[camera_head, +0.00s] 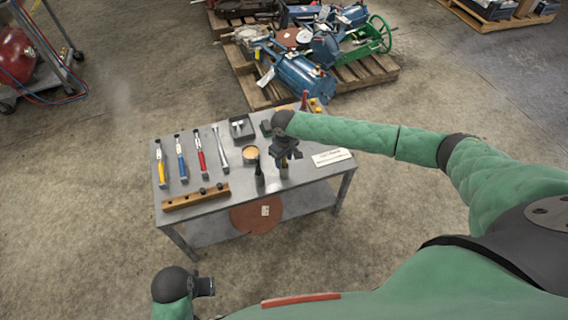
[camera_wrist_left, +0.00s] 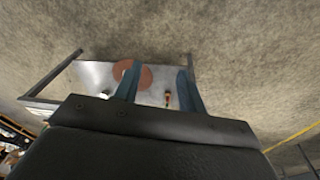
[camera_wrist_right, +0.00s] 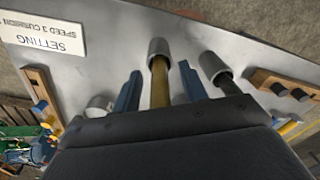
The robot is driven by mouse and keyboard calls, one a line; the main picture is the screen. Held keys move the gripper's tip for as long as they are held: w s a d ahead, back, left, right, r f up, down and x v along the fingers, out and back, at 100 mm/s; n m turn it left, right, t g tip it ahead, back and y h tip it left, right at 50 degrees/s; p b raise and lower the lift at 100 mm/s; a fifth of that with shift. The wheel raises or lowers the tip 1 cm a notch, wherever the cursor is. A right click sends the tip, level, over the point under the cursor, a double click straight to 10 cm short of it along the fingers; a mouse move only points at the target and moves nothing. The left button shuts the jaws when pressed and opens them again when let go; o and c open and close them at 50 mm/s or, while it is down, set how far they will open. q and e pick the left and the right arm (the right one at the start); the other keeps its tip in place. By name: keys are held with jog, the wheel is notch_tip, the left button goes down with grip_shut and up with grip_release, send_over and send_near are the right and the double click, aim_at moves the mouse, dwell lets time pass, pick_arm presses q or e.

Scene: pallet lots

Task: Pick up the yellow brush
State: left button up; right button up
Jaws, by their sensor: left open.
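The yellow brush (camera_wrist_right: 159,86) stands with its yellow handle between the spread fingers of my right gripper (camera_wrist_right: 159,90) in the right wrist view, with gaps at both sides. Its grey round end (camera_wrist_right: 158,48) points away from the gripper. In the head view my right gripper (camera_head: 285,152) is over the front right part of the bench and hides most of the brush (camera_head: 284,171). A dark brush (camera_head: 259,178) stands just left of it. My left gripper (camera_head: 205,287) is off the bench, low at the front; its open fingers (camera_wrist_left: 158,88) are empty in the left wrist view.
On the metal bench (camera_head: 215,195) lie several coloured-handled tools (camera_head: 181,158), a wooden block with knobs (camera_head: 196,197), a round tan-topped tin (camera_head: 250,154), a grey tray (camera_head: 240,130) and a white sign (camera_head: 330,157). A loaded pallet (camera_head: 350,75) is behind.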

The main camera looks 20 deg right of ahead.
grip_shut()
jog(key=shift+r, duration=0.1)
